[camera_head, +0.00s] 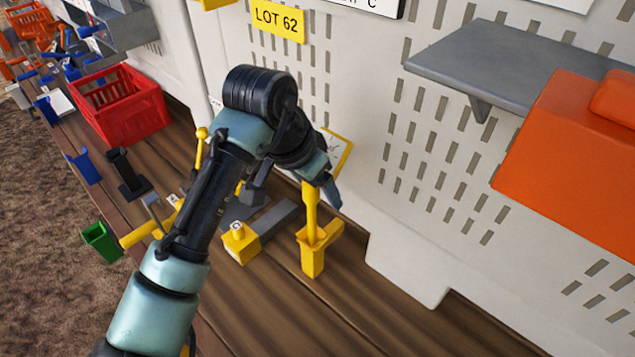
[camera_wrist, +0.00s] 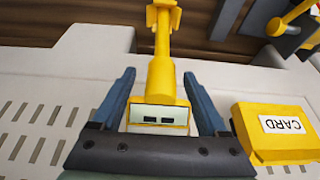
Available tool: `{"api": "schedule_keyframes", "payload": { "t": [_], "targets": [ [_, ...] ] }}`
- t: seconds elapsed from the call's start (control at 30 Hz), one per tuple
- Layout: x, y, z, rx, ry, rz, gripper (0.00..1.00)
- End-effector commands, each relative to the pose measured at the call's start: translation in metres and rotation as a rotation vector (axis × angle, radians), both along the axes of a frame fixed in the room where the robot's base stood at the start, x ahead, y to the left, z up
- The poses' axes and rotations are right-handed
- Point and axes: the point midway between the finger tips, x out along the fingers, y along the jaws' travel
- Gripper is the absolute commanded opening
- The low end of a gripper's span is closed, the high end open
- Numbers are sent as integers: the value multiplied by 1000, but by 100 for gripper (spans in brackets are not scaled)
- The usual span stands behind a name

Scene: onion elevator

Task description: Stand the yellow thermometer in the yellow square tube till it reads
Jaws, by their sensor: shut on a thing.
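The yellow thermometer (camera_head: 311,208) hangs roughly upright from my gripper (camera_head: 322,184). In the wrist view, the jaws of my gripper (camera_wrist: 159,76) are around the head of the thermometer (camera_wrist: 160,85). Its small display shows two dark dashes. Its stem runs down to the yellow square tube (camera_head: 312,262), which stands on the wooden bench. The lower end of the stem meets the tube's mouth; I cannot tell how deep it sits. The tube also shows at the top of the wrist view (camera_wrist: 164,14).
A yellow block (camera_head: 240,246) with a tag lies left of the tube. A red crate (camera_head: 122,103), a green cup (camera_head: 101,241) and a black stand (camera_head: 128,178) are farther left. A perforated wall rises behind; a yellow card box (camera_wrist: 275,133) is close beside my gripper. The bench right of the tube is clear.

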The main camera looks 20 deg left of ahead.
Motion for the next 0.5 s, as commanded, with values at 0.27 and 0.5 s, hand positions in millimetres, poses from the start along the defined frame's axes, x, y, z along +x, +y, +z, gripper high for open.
{"api": "schedule_keyframes", "payload": {
  "t": [0.27,0.5],
  "targets": [
    [0,0,-16,-1,-1,0,0],
    [0,0,-28,0,-1,0,0]
  ]
}}
